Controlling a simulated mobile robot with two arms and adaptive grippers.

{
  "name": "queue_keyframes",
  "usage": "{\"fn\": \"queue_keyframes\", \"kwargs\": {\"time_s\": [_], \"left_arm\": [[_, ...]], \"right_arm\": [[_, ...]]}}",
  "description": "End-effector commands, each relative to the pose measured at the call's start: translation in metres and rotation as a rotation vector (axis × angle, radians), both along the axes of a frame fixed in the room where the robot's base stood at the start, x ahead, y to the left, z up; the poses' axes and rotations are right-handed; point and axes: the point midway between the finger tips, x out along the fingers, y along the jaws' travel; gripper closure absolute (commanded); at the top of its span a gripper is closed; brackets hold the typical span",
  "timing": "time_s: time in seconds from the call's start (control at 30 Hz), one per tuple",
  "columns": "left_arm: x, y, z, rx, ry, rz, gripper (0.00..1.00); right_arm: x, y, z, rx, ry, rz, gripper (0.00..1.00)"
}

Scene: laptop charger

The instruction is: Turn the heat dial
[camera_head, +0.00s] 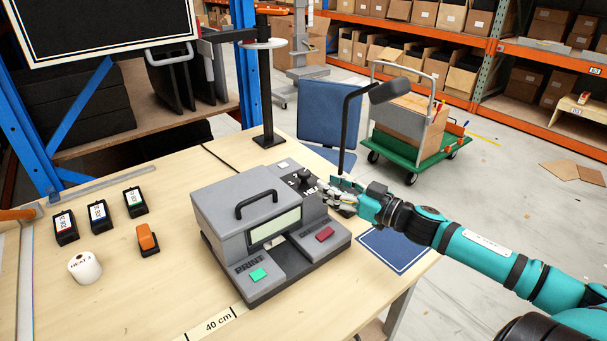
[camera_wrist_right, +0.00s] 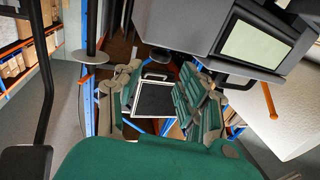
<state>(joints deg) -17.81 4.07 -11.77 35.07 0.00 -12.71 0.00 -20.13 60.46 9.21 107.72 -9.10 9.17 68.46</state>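The heat dial (camera_head: 304,175) is a small black knob on top of the grey printer (camera_head: 235,205), at its right rear, beside the lettering for heat. My right gripper (camera_head: 337,190) is just right of the dial in the head view and appears apart from it. In the right wrist view the right gripper's two fingers (camera_wrist_right: 160,80) are spread apart with nothing held between them. The grey printer with its pale screen fills the upper right there; I cannot clearly make out the dial in that view. My left gripper is not in view.
The printer has a carry handle (camera_head: 257,203), a green button (camera_head: 259,275) and a red button (camera_head: 325,234). A black post (camera_head: 266,95) stands behind it. Cartridges (camera_head: 98,215), a paper roll (camera_head: 84,267) and an orange-topped item (camera_head: 147,238) stand left. A blue mat (camera_head: 398,250) lies right.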

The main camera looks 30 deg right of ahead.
Motion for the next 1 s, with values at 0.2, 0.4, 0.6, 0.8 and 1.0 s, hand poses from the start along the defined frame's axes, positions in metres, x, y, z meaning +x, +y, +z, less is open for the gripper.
{"fn": "queue_keyframes", "kwargs": {"time_s": [0.2, 0.4, 0.6, 0.8, 1.0], "left_arm": [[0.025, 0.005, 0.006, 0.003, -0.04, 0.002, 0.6], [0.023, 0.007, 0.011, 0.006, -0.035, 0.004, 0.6], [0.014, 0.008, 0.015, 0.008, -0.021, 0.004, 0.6], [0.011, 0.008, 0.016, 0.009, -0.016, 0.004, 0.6], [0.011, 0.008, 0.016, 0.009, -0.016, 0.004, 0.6]], "right_arm": [[0.031, 0.01, 0.003, 0.0, -0.004, -0.001, 0.6], [0.056, 0.019, 0.003, 0.0, -0.004, -0.001, 0.6], [0.074, 0.025, 0.002, 0.002, -0.002, -0.002, 0.6], [0.08, 0.028, 0.0, 0.001, 0.001, -0.001, 0.6], [0.08, 0.028, -0.001, 0.001, 0.001, 0.0, 0.6]]}}
